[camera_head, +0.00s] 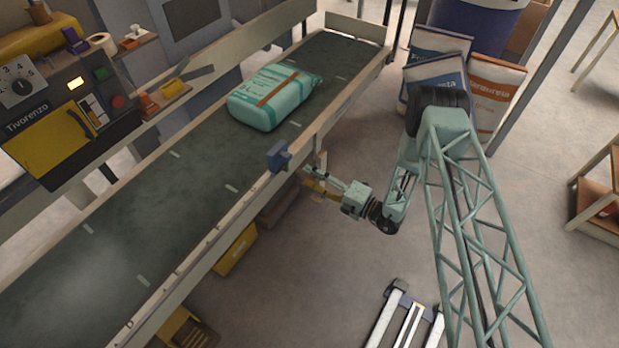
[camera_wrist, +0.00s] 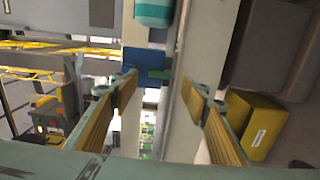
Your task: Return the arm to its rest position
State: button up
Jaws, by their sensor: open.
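My gripper (camera_head: 314,180) is at the end of my pale green arm, beside the near side rail of the conveyor, close to a small blue block (camera_head: 280,156) fixed on that rail. In the wrist view my gripper (camera_wrist: 164,88) has its two yellow-padded fingers spread wide apart with nothing held between them. The blue block also shows in the wrist view (camera_wrist: 146,62), beyond the fingertips. My arm is bent, with its lattice link reaching in from the lower right of the head view.
A teal sack (camera_head: 272,96) lies on the dark conveyor belt (camera_head: 150,215). A control box (camera_head: 60,120) stands at the left. Filled sacks (camera_head: 495,90) stand at the back right. A yellow bin (camera_head: 235,250) sits below the conveyor. Floor (camera_head: 310,270) around my arm is mostly clear.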

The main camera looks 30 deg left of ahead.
jog(key=shift+r, duration=0.1)
dwell(0.3)
